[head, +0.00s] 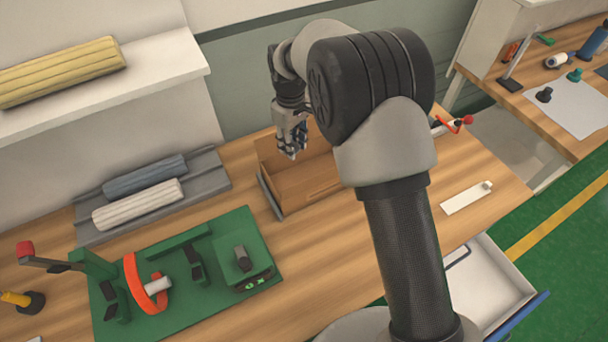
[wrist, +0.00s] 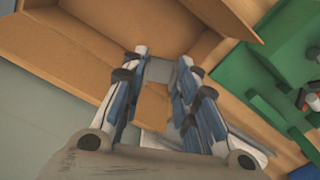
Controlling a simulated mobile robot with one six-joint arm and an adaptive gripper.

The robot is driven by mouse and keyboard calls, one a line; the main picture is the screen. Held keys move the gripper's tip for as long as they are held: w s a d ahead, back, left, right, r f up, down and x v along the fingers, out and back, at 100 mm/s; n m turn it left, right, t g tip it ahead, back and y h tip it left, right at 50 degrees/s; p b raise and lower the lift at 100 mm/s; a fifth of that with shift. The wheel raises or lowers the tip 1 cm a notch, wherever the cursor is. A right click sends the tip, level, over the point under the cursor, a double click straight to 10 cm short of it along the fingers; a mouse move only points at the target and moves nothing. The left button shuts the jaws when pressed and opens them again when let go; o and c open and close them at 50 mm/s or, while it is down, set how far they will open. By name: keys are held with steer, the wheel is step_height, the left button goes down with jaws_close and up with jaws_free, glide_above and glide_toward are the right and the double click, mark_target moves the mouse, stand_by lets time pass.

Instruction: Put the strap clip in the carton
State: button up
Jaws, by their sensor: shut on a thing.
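The carton (head: 297,188) is an open brown box on the wooden bench, partly hidden behind my arm. My gripper (head: 291,153) points down over the carton's left part. In the wrist view my gripper (wrist: 161,72) is shut on a small grey piece (wrist: 158,71), which I take to be the strap clip; its shape is mostly hidden by the fingers. The carton's inside (wrist: 140,28) lies beyond the fingertips, with an open flap (wrist: 226,14) to the right. I cannot tell how far the grey piece is above the carton floor.
A green mat (head: 180,318) with several tools lies left of the carton. A grey tray (head: 217,183) with two rolls is behind it. A white strip (head: 465,198) lies on the right. A drawer (head: 497,290) stands open at lower right.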

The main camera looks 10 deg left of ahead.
step_height(320, 180, down, 18)
steer(key=b, duration=0.3)
steer(key=shift+r, duration=0.2)
steer(key=shift+f+b, duration=0.15)
steer(key=shift+b, duration=0.2)
steer(key=o, duration=0.9)
